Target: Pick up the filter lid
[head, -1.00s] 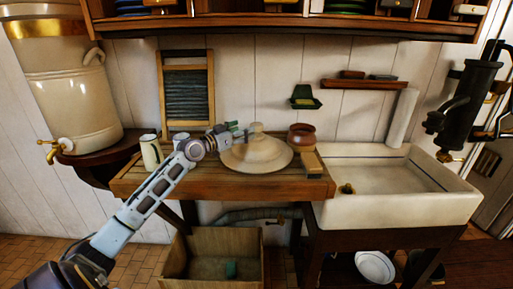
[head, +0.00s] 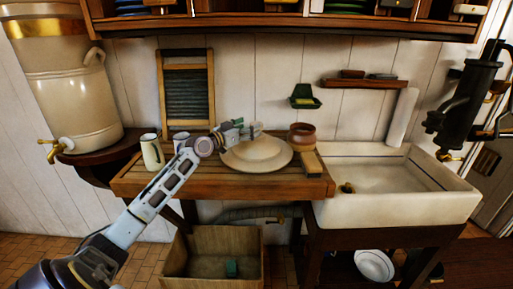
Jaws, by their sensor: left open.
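The filter lid (head: 262,157) is a wide, round, cream-coloured lid with a low dome, lying on the slatted wooden counter (head: 225,187). My left gripper (head: 255,128) reaches in from the left and is open at the top of the lid, around or just beside its knob. The fingers hide most of the knob, so I cannot tell whether they touch it. My right gripper is not in view.
A brown pot (head: 302,137) and a wooden brush or block (head: 311,163) stand close to the lid's right. Enamel mugs (head: 152,152) stand left of it. A large ceramic water filter (head: 75,90) is at the left, a white sink (head: 395,205) at the right. A shelf (head: 290,22) hangs overhead.

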